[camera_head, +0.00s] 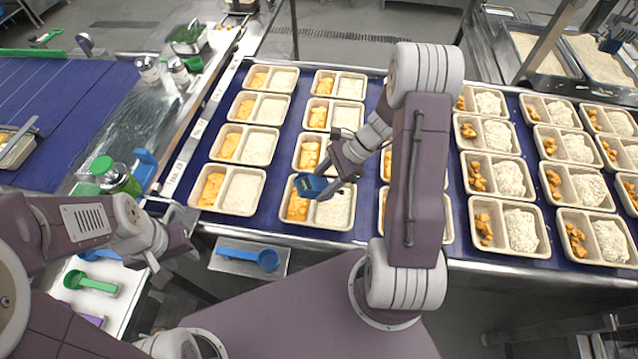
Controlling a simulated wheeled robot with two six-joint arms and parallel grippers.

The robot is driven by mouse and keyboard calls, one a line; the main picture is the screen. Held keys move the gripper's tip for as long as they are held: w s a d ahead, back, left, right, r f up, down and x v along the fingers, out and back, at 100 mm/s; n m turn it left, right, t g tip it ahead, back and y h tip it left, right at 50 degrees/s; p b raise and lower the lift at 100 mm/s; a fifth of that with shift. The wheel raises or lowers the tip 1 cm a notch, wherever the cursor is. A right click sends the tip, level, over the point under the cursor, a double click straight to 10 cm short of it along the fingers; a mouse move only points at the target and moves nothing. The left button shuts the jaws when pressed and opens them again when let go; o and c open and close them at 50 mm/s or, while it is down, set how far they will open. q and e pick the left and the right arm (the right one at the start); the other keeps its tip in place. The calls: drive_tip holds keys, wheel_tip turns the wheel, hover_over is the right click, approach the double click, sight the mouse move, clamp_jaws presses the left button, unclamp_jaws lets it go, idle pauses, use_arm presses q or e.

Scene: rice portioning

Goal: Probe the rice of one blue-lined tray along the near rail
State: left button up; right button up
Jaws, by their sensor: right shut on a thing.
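My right gripper (334,177) is shut on a blue probe (311,186) with a small dark display. It is over the near-row tray (318,225), second from the left, above the divider and rice side. I cannot tell if the probe's tip touches the rice. My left gripper (171,268) is open and empty, low at the left, in front of the near rail (270,238). My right arm hides part of the middle trays.
A blue scoop (252,257) lies on a metal plate below the near rail. A green scoop (90,284) lies on a pale surface at lower left. Green-lidded jars (115,177) stand by the belt's left edge. More filled trays (507,228) stand at the right.

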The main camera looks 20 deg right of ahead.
wheel_tip(320, 180, down, 8)
drive_tip(key=b, duration=0.7)
drive_tip(key=shift+a+f, duration=0.1)
idle(4.4)
wheel_tip(320, 180, up, 10)
drive_tip(key=p, duration=0.8)
drive_tip(key=shift+s+f+p, duration=0.1)
drive_tip(key=shift+f+p, duration=0.15)
drive_tip(key=shift+p, duration=0.1)
drive_tip(key=shift+f, duration=0.15)
